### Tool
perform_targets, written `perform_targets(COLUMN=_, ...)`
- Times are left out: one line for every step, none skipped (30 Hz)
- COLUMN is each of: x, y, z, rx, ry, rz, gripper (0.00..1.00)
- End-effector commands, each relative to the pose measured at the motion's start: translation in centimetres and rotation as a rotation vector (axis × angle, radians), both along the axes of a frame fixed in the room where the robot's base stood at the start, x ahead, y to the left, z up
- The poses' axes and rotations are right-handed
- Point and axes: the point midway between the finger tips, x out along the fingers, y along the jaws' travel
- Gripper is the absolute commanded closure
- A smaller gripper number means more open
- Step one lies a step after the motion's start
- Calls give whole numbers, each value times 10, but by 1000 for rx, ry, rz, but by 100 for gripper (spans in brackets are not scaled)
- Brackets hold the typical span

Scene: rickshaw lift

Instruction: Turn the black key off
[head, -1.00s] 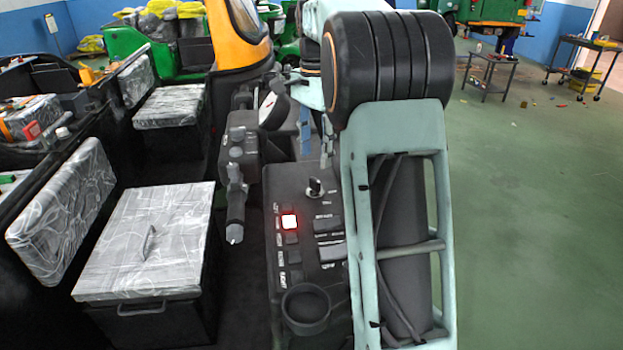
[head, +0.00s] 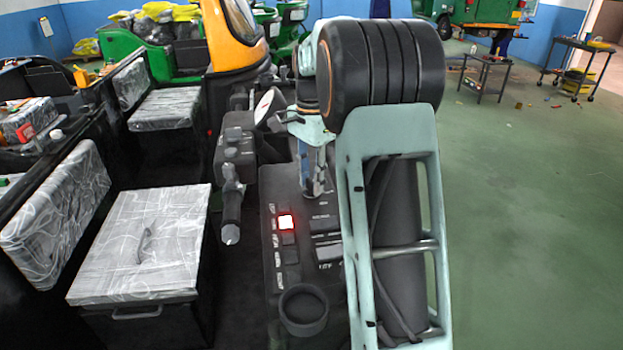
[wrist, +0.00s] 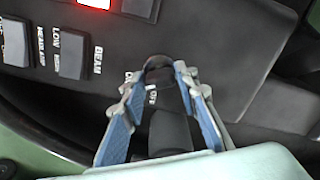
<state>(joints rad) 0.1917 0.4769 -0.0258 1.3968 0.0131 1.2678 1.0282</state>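The black key is hidden behind my gripper (head: 314,188) in the head view, on the dark dashboard panel (head: 263,255). My gripper points down over the key's spot. In the wrist view my gripper (wrist: 158,78) has its two blue-padded fingers apart. A dark rounded shape, apparently the black key (wrist: 158,70), shows between the fingertips, beside white lettering that is partly covered. I cannot tell whether either finger touches it.
A lit red button (head: 286,222) sits left of the key area, with several dark switches (wrist: 74,54) nearby. A handlebar grip (head: 231,205) stands left of the panel. A round cup holder (head: 303,309) is at its near end. Open green floor lies right.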

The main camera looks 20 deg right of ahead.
Motion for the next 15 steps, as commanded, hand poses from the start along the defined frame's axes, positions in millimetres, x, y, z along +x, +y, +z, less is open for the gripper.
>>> perform_targets(x=0, y=0, z=0, rx=0, ry=0, rz=0, gripper=80)
perform_targets(x=0, y=0, z=0, rx=0, ry=0, rz=0, gripper=83)
perform_targets(x=0, y=0, z=0, rx=0, ry=0, rz=0, gripper=87)
perform_targets(x=0, y=0, z=0, rx=0, ry=0, rz=0, gripper=91)
perform_targets(x=0, y=0, z=0, rx=0, ry=0, rz=0, gripper=94)
perform_targets(x=0, y=0, z=0, rx=0, ry=0, rz=0, gripper=98)
perform_targets(x=0, y=0, z=0, rx=0, ry=0, rz=0, gripper=98)
perform_targets(x=0, y=0, z=0, rx=0, ry=0, rz=1, gripper=98)
perform_targets(x=0, y=0, z=0, rx=0, ry=0, rz=2, gripper=98)
perform_targets(x=0, y=0, z=1, rx=0, ry=0, rz=4, gripper=98)
perform_targets(x=0, y=0, z=1, rx=0, ry=0, rz=7, gripper=98)
perform_targets(x=0, y=0, z=1, rx=0, ry=0, rz=13, gripper=98)
perform_targets(x=0, y=0, z=1, rx=0, ry=0, rz=18, gripper=98)
perform_targets(x=0, y=0, z=1, rx=0, ry=0, rz=26, gripper=98)
perform_targets(x=0, y=0, z=1, rx=0, ry=0, rz=39, gripper=98)
